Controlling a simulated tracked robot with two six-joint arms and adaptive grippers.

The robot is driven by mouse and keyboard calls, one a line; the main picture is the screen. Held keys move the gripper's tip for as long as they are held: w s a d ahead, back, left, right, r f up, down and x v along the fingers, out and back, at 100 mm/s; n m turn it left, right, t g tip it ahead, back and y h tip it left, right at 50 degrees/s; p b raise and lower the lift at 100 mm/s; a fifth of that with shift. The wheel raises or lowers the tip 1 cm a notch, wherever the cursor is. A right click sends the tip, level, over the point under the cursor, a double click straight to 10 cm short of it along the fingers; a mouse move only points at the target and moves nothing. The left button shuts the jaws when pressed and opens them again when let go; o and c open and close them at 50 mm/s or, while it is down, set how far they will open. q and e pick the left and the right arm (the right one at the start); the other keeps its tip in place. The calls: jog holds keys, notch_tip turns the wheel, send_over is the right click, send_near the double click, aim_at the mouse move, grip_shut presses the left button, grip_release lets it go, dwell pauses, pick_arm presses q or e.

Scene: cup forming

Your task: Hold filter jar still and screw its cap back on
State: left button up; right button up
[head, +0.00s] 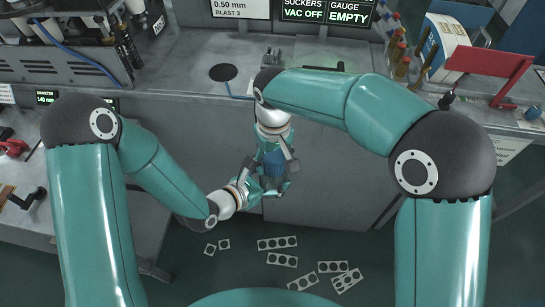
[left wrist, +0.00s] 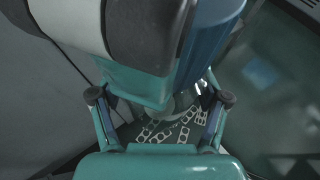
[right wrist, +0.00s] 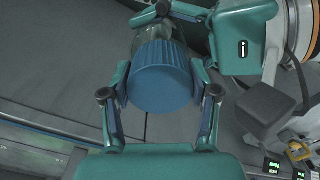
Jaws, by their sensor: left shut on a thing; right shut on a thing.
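The blue ribbed cap (right wrist: 160,78) sits between the fingers of my right gripper (right wrist: 160,92), which is shut on it. Behind the cap, the clear filter jar (right wrist: 160,35) shows partly. My left gripper (head: 266,186) is shut on the jar, coming in from the left in the head view. In the head view the blue cap (head: 273,166) is below my right gripper (head: 272,150), with the jar mostly hidden by the grippers. In the left wrist view the cap (left wrist: 208,45) shows beside my right gripper. I cannot tell whether the cap's thread is engaged.
Punched strips (head: 277,243) lie on the floor below. The jar is held in front of the bench, over open floor.

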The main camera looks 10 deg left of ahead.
jog(key=shift+f, duration=0.2)
jog(key=m, duration=0.7)
jog(key=shift+a+m, duration=0.1)
jog(key=shift+m, duration=0.2)
jog(key=m, duration=1.3)
jog(key=shift+w+a, duration=0.1)
jog(key=m, duration=0.8)
jog(key=shift+w+m, duration=0.1)
jog(key=shift+m, duration=0.3)
